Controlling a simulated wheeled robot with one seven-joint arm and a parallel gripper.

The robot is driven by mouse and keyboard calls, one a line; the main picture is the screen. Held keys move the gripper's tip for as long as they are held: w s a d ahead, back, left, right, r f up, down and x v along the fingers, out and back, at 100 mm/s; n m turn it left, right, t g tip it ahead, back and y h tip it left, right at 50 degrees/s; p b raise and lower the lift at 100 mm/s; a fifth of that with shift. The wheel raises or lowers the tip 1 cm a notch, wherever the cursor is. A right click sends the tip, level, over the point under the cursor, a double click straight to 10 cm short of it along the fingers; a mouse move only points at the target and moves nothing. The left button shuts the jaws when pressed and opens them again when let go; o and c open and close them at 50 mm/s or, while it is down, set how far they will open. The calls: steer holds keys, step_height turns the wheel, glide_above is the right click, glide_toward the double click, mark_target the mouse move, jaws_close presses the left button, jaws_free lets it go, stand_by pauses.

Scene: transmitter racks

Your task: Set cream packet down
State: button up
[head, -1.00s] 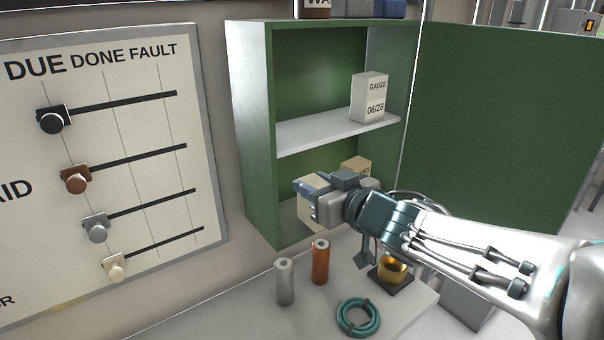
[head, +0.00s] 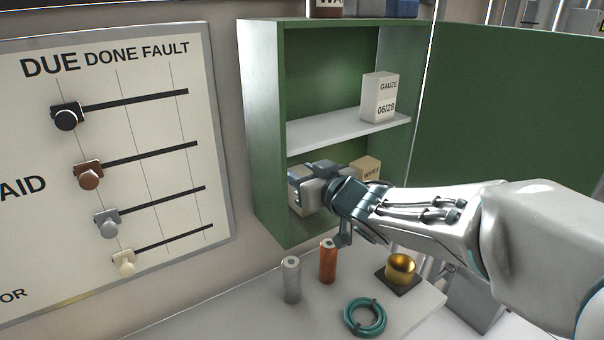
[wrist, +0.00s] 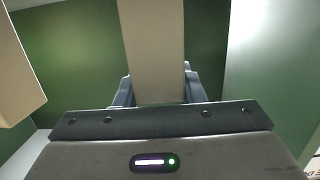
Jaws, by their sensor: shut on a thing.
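The cream packet (head: 299,203) is in the lower compartment of the open green cabinet (head: 264,130), mostly hidden behind my gripper in the head view. My gripper (head: 308,174) reaches into that compartment and is shut on the packet. In the wrist view the packet (wrist: 152,50) stands between the two fingers as a plain tan block. I cannot tell whether its base touches the cabinet floor.
A tan box marked as wipes (head: 367,170) stands to the right in the same compartment. A gauze box (head: 378,98) stands on the shelf (head: 345,136) above.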

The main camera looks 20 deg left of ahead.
steer(key=shift+f, duration=0.2)
steer(key=o, duration=1.1)
steer(key=shift+r, duration=0.3)
steer(key=v, duration=1.2)
steer(key=shift+d+f+p, duration=0.1)
steer(key=shift+f+p, duration=0.05)
steer(key=shift+p, duration=0.15)
steer(key=shift+w, duration=0.1)
